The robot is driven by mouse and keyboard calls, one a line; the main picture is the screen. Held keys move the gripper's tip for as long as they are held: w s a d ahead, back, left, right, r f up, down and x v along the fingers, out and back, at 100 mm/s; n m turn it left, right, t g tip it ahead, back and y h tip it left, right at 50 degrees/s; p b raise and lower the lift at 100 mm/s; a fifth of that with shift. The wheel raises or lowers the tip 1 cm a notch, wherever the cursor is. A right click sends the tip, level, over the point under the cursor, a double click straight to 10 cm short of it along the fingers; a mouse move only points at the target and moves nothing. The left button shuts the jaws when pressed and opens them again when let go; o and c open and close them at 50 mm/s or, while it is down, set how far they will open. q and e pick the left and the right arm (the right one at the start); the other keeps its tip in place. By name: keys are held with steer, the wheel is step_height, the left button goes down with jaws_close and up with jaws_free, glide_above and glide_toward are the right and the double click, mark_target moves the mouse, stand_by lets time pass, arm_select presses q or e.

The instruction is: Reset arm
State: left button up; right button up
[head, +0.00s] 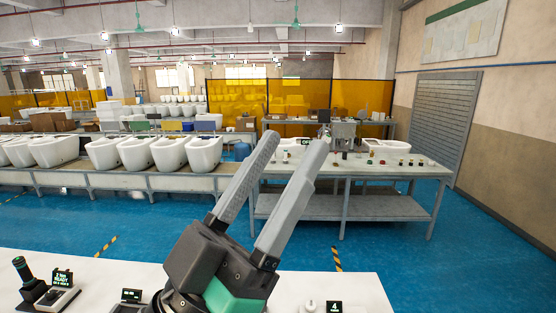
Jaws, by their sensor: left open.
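My left gripper (292,150) fills the middle of the head view. Its two long grey fingers point up and to the right, with a clear gap between them. It is open and nothing is between the fingers. It is raised above a white table (355,288) at the bottom of the view. My right gripper does not show.
On the white table stand a black handle-like device (27,272) and a small display unit (62,280) at left, and a display marked 4 (334,307) at right. White toilets (168,153) line a conveyor behind. A grey workbench (390,173) stands beyond the gripper. Blue floor lies between.

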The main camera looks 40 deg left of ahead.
arm_select(q)
steer(key=shift+s+d+r+m+h, duration=0.3)
steer(key=shift+s+r+h, duration=0.2)
steer(key=shift+s+r, duration=0.15)
steer(key=shift+w, duration=0.1)
step_height(320, 180, up, 22)
steer(key=p, duration=2.2)
steer(key=shift+f, duration=0.1)
